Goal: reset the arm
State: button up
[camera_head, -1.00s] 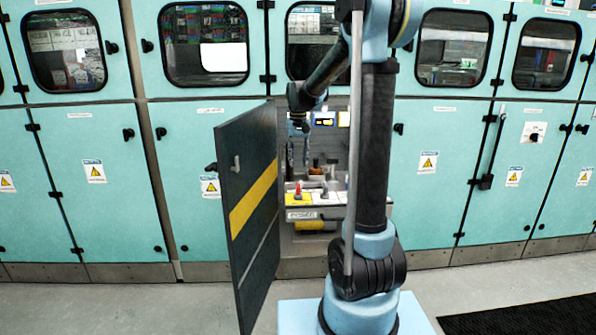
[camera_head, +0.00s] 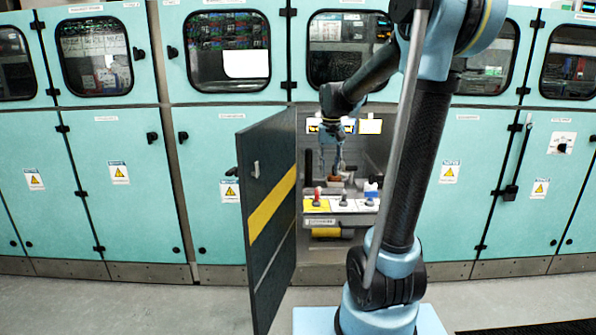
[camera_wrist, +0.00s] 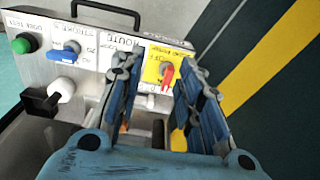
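My gripper (camera_head: 331,165) hangs inside the open cabinet bay, over the control module, in the head view. In the wrist view my gripper (camera_wrist: 160,72) has its two blue-padded fingers spread apart. No object shows held between them. Beyond the fingertips is the module's front panel (camera_wrist: 110,40), seen upside down. Its red switch (camera_wrist: 167,76) on a yellow plate appears between the fingertips; contact cannot be told. In the head view, the red switch (camera_head: 317,198) shows below my gripper.
The dark cabinet door (camera_head: 268,230) with a yellow stripe stands open left of the bay, and shows close on the right in the wrist view (camera_wrist: 270,60). Closed teal cabinets (camera_head: 120,200) flank the bay. A black handle (camera_wrist: 105,12) projects from the panel. Grey floor (camera_head: 130,305) lies in front.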

jog(key=s+d+f, duration=0.2)
jog(key=s+f, duration=0.2)
jog(key=s, duration=0.5)
jog(key=s+d+f+t, duration=0.1)
jog(key=s+d+f, duration=0.1)
jog(key=s+f, duration=0.3)
jog(key=s+d+f, duration=0.3)
jog(key=s+f, duration=0.1)
jog(key=s, duration=0.9)
jog(key=shift+f+t, duration=0.3)
jog(key=shift+t, duration=0.1)
jog(key=shift+d, duration=0.1)
jog(key=shift+w+f, duration=0.2)
jog(key=shift+w, duration=0.2)
